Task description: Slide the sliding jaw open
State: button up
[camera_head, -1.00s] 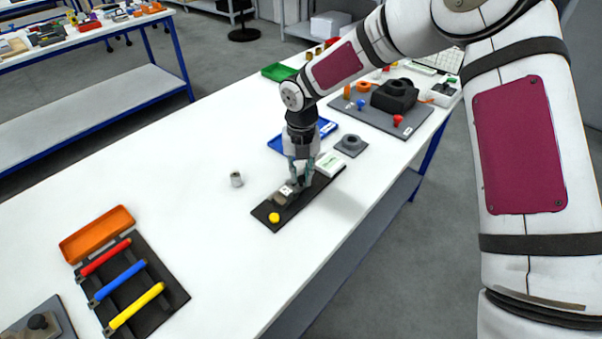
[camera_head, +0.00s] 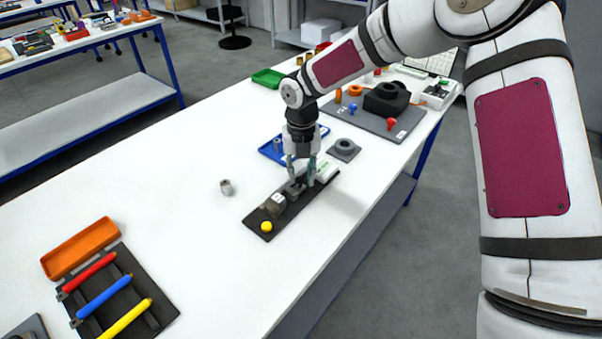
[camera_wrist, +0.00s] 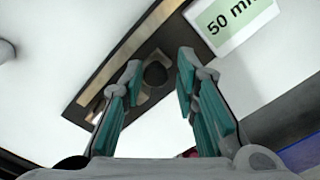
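The vise-like fixture is a long black base plate (camera_head: 259,219) on the white table, with a yellow knob (camera_head: 266,227) at its near end. A grey-brown block (camera_head: 274,204) with a white label sits on the plate. Beyond it a smaller dark jaw piece (camera_head: 294,188) is partly hidden by my gripper. My gripper (camera_head: 302,181) points down over this piece, fingers spread. In the wrist view a dark round knob (camera_wrist: 155,74) on a metallic piece shows between the open fingertips (camera_wrist: 161,65), with visible gaps. I cannot tell which piece is the sliding jaw.
A grey ring holder (camera_head: 345,149) and blue tray (camera_head: 271,152) are close by. A small metal cylinder (camera_head: 226,187) stands to the left. The table between it and the coloured-bar rack (camera_head: 163,308) is clear.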

aim_at(301, 177)
jog(key=shift+r, duration=0.1)
notch_tip(301, 177, up, 12)
dwell(0.5)
jog(key=s+d+r+m+t+h, duration=0.2)
jog(key=s+d+r+m, duration=1.15)
jog(key=m, duration=0.45)
jog(key=s+d+m+t+y, duration=0.1)
jog(key=s+d+m, duration=0.2)
jog(key=s+m, duration=0.6)
jog(key=s+d+m+t+y, duration=0.1)
jog(key=s+d+m, duration=0.3)
jog(key=s+m, duration=0.4)
jog(key=shift+s+m+t, duration=0.35)
jog(key=shift+m+t, duration=0.05)
jog(key=shift+m, duration=0.8)
